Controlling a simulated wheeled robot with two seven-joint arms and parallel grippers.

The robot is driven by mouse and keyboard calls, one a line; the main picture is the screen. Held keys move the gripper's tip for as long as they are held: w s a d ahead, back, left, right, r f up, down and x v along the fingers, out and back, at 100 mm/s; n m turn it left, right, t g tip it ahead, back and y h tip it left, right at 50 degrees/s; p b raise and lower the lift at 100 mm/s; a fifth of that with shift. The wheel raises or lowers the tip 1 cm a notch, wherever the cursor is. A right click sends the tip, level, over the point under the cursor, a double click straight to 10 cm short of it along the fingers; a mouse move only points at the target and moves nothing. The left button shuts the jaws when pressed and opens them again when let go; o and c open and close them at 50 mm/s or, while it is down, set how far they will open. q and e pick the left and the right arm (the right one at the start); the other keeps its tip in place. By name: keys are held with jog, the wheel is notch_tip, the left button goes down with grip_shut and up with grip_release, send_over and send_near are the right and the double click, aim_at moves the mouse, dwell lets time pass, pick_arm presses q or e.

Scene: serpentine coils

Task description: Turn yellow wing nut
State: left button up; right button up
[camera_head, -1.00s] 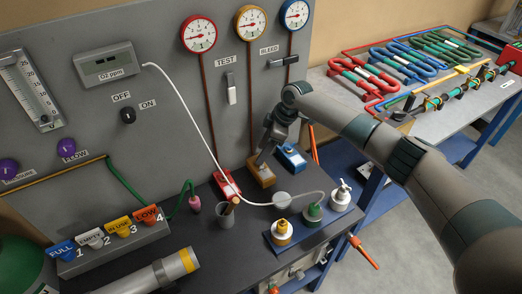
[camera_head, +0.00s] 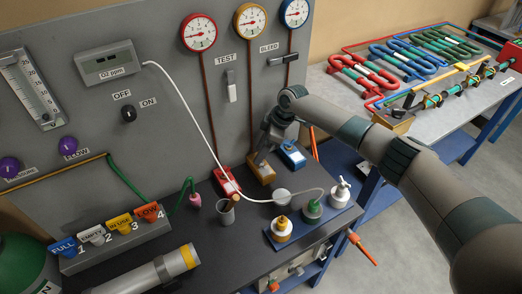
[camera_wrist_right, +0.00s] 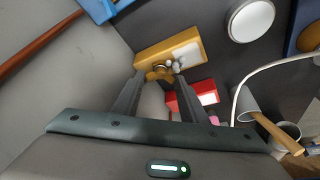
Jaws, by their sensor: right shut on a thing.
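The yellow block (camera_head: 261,173) stands on the dark bench against the grey panel, between a red block and a blue block. In the right wrist view the yellow block (camera_wrist_right: 190,53) has a pale label, and the small yellow wing nut (camera_wrist_right: 159,74) is at its side. My right gripper (camera_head: 264,157) reaches down to this block. In the wrist view its two fingers (camera_wrist_right: 160,85) stand on either side of the wing nut, shut on it. The head view hides the wing nut behind the gripper. My left gripper is not in view.
The red block (camera_head: 226,180) and blue block (camera_head: 292,156) stand close on either side. A white cable (camera_head: 207,140) hangs from the meter past the red block. A cup (camera_head: 226,214) and a blue tray (camera_head: 333,221) with fittings are in front.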

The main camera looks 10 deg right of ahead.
jog(key=shift+s+a+r+m+t+p, duration=0.1)
jog(key=shift+r+m+t+p, duration=0.1)
jog(key=shift+m+p, duration=0.4)
jog(key=shift+r+m+t+p, duration=0.15)
jog(key=shift+m+p, duration=0.25)
jog(key=shift+p, duration=0.4)
jog(key=m+p, duration=0.2)
jog(key=m+t+h+p, duration=0.1)
jog(key=m+p, duration=0.1)
jog(key=shift+s+a+t+p, duration=0.1)
jog(key=shift+t+p, duration=0.15)
jog(key=shift+p, duration=0.1)
jog(key=shift+f+m+t+h+p, duration=0.15)
jog(key=shift+m+h+p, duration=0.1)
jog(key=shift+m+p, duration=0.45)
jog(key=shift+f+m+t+h+p, duration=0.15)
jog(key=shift+m+h+p, duration=0.1)
jog(key=shift+m+p, duration=0.45)
jog(key=o, duration=0.8)
jog(key=shift+s, duration=0.1)
